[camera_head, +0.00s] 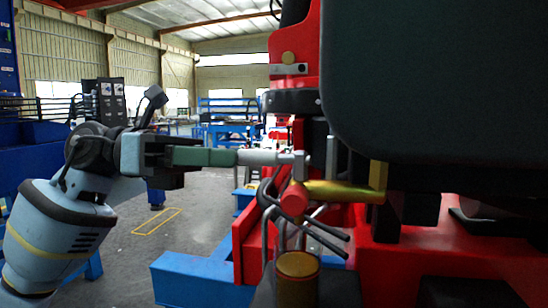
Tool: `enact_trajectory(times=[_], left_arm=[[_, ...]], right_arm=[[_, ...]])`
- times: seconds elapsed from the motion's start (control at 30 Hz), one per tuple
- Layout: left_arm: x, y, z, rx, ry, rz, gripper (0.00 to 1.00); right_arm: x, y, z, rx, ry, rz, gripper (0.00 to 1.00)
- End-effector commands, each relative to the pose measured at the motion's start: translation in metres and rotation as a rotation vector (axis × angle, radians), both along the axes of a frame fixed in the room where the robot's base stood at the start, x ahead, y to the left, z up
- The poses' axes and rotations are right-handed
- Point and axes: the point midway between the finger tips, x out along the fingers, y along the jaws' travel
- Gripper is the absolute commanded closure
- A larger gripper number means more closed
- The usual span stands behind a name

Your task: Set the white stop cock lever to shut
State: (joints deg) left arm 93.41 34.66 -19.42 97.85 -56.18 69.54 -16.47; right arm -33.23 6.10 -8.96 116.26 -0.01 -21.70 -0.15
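A pale grey-white lever (262,158) lies nearly level at mid-picture, its right end at a small grey upright fitting (300,167) beside a red-capped part and a brass-coloured pipe (338,190). My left gripper (236,157) comes in from the left with its greenish fingers level. The fingertips meet or overlap the lever's left end. The fingers line up from this side, so I cannot tell whether they are closed around the lever or only beside it. My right gripper is not in view.
A red machine body (400,270) fills the lower right, with a large dark panel (440,80) above. Bent metal rods and a brass-topped cylinder (298,266) stand below the lever. A blue beam (200,278) lies low in front. Grey floor (200,205) is open at left-centre.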

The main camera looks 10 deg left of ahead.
Motion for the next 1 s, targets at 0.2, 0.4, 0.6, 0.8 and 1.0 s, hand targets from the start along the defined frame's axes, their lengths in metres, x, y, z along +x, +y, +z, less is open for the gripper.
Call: enact_trajectory(times=[0.2, 0.4, 0.6, 0.8, 1.0], left_arm=[[-0.001, -0.035, 0.002, -0.002, -0.002, -0.004, 0.6], [-0.001, -0.057, 0.002, -0.002, -0.001, -0.003, 0.6], [-0.001, -0.064, 0.001, -0.001, 0.0, -0.001, 0.6], [-0.001, -0.064, 0.0, -0.001, 0.0, -0.001, 0.6], [0.0, -0.064, 0.001, -0.001, 0.0, -0.001, 0.87]], right_arm=[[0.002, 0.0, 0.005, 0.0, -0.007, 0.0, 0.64], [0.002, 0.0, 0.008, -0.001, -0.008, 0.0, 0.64], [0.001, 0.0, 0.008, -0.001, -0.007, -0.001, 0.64], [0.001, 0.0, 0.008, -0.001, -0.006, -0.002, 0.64], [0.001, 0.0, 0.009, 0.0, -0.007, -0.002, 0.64]])
